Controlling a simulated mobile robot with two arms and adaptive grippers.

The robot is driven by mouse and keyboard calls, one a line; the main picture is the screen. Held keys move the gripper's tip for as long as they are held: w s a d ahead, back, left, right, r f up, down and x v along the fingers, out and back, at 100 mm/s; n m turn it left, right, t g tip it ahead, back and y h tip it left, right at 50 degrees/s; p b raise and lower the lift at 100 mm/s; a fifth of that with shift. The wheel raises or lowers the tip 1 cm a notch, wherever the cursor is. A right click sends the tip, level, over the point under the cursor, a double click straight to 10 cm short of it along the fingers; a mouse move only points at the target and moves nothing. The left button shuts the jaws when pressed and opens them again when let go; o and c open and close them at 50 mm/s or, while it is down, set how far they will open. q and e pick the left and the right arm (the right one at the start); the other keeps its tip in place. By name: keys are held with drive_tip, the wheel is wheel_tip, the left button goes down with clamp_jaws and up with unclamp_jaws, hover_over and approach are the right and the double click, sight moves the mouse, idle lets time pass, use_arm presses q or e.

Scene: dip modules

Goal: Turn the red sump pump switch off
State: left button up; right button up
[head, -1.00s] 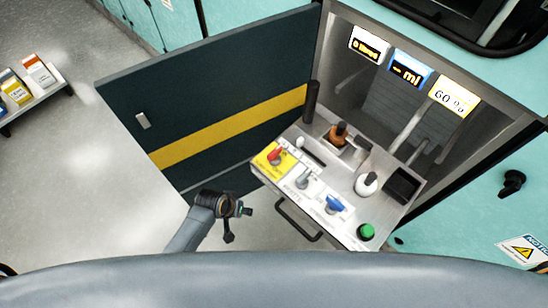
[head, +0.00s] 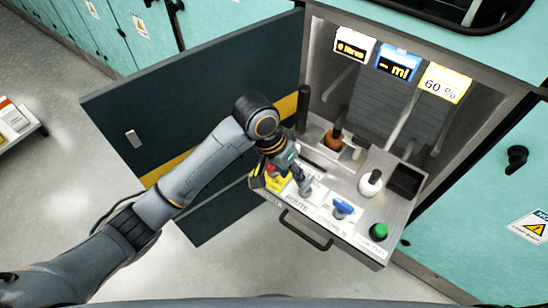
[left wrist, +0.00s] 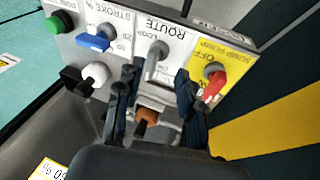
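The red sump pump switch (left wrist: 214,86) sits on a yellow label at the right of the panel in the left wrist view. Its lever slants downward there, away from the panel edge lettered OFF. In the head view the yellow label (head: 277,181) is partly covered by my left gripper (head: 281,186). The left gripper (left wrist: 160,72) is open, its fingers spread above the panel. The grey ROUTE switch (left wrist: 155,58) shows between the fingertips. The red lever is just outside the right-hand finger, close beside it; contact cannot be told. My right gripper is not in view.
A blue switch (head: 343,207) and green button (head: 378,231) are farther right on the panel. The dark open door (head: 190,90) is left, and a drawer handle (head: 303,232) projects in front.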

use_arm(q)
drive_tip(key=w+a+r+y, duration=0.4)
drive_tip(key=w+r, duration=0.4)
drive_tip(key=r, duration=0.1)
drive_tip(key=shift+n, duration=0.3)
wheel_tip(320, 180, down, 14)
drive_tip(key=shift+f, duration=0.1)
clamp_jaws()
